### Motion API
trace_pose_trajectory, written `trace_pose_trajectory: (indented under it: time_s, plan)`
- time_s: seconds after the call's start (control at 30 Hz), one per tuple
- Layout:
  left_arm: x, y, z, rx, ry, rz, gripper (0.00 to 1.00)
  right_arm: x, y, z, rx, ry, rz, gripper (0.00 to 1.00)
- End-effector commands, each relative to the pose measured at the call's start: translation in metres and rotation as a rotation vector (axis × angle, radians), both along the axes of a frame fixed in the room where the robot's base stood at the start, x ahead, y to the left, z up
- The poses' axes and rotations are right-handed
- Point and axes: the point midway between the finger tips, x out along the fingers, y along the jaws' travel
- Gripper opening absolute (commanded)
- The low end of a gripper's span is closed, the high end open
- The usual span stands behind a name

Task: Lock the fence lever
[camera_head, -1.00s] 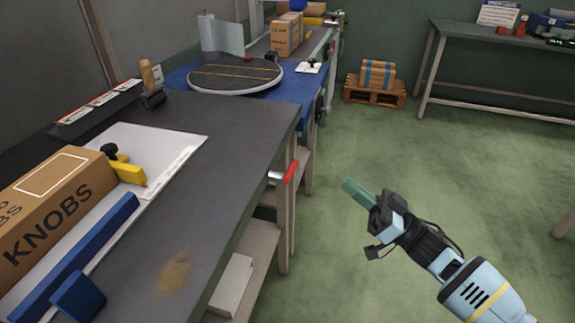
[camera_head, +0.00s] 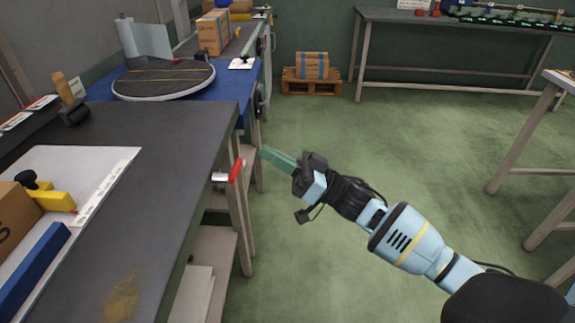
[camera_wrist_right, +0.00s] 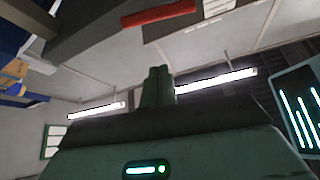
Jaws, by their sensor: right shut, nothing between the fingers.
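A red-handled lever (camera_head: 235,171) with a pale metal end sticks out from the right edge of the dark bench. Its red handle also shows in the right wrist view (camera_wrist_right: 157,15), at the top, above the fingertips. My right gripper (camera_head: 270,156) has green fingers, is shut and empty, and points left toward the bench edge. In the head view its tips are just right of the red handle with a gap. Its shut fingers fill the middle of the right wrist view (camera_wrist_right: 158,86). My left gripper is not in view.
The dark bench (camera_head: 165,190) carries a white plate, a blue bar (camera_head: 30,270), a yellow piece with a black knob (camera_head: 50,197) and a cut-off carton (camera_head: 15,215). A round turntable (camera_head: 165,80) stands behind. Open green floor lies right of the bench.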

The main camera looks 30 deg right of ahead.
Motion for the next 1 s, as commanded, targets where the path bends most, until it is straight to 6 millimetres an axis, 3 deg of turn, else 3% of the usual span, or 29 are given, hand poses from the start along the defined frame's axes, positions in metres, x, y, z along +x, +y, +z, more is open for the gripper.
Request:
trace_pose_trajectory:
  time_s: [0.23, 0.3, 0.5, 1.0]
  plan:
    - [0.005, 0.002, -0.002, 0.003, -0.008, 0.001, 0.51, 0.027, 0.03, 0.024, 0.001, -0.002, 0.0, 0.0]
    - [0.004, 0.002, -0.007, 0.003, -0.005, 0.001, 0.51, 0.026, 0.034, 0.008, 0.002, 0.008, -0.001, 0.0]
    - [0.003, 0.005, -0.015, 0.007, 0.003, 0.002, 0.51, 0.024, 0.039, -0.012, 0.001, 0.004, -0.001, 0.0]
    - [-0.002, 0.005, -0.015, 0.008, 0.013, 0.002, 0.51, 0.024, 0.041, -0.016, 0.0, 0.002, -0.001, 0.0]
